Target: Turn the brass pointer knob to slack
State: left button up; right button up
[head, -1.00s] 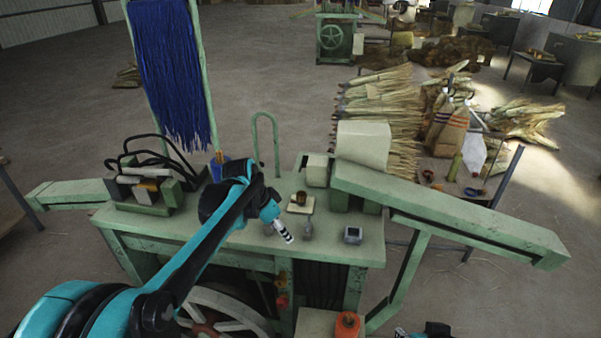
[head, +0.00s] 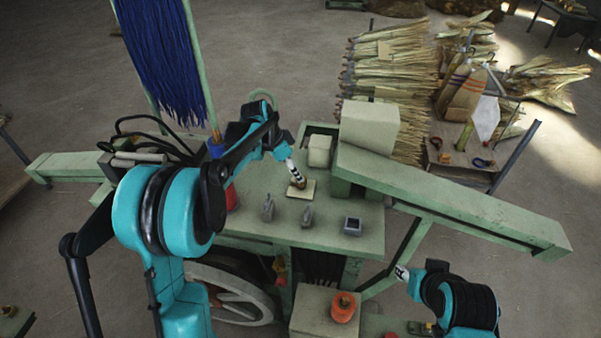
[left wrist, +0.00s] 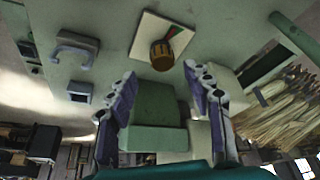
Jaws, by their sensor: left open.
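The brass pointer knob (left wrist: 161,55) sits on a pale square plate (left wrist: 145,32) in the left wrist view. Red and green marks show beside it on the plate. My left gripper (left wrist: 160,78) is open, its two fingers apart on either side and the knob just beyond the tips, between them. In the head view the left gripper (head: 294,172) points down at the knob, which it mostly hides, above the pale plate (head: 308,190). I cannot tell whether the fingers touch the knob. My right gripper (head: 402,273) is partly in view at the lower right, its jaws unclear.
A cream block (head: 370,126) and a long green beam (head: 460,205) stand to the right. Blue bristles (head: 165,60) hang behind at left.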

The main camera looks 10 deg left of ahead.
pick_arm(q)
jog(key=x, duration=0.5)
jog(key=shift+w+f+p, duration=0.3)
jog(key=shift+w, duration=0.1)
jog(key=shift+s+r, duration=0.1)
jog(key=shift+s, duration=0.2)
jog(key=shift+w, duration=0.1)
jog(key=c, duration=1.2)
